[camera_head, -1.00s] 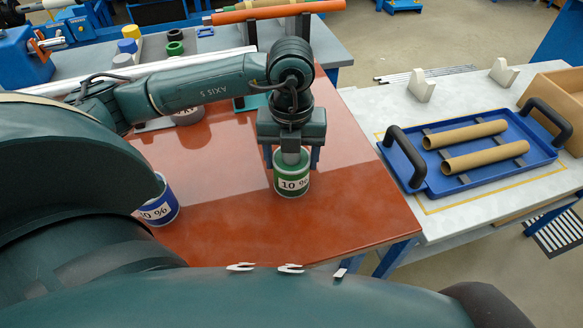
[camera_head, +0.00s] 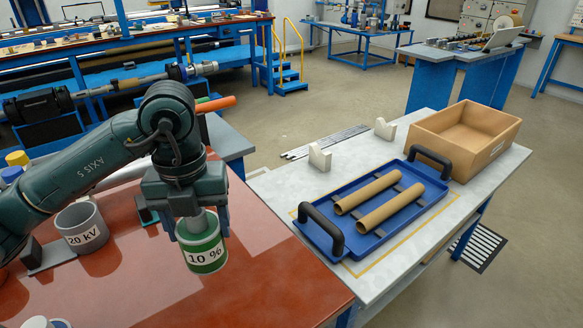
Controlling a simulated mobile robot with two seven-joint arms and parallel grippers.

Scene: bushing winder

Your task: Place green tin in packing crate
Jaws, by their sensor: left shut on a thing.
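The green tin (camera_head: 203,256) has a white label reading "10 %". My left gripper (camera_head: 201,226) points down and is shut on the tin's upper part, with a finger on each side. The tin is over the red-brown table (camera_head: 265,290); I cannot tell how far it is above the top. The packing crate (camera_head: 462,139), an open tan box, stands at the far end of the white table on the right. It looks empty. My right gripper is not in view.
A blue tray (camera_head: 408,225) with black handles and two cardboard tubes (camera_head: 390,207) lies between the tin and the crate. Two white cradles (camera_head: 320,158) stand behind it. A grey "20 kV" pot (camera_head: 82,228) is at left.

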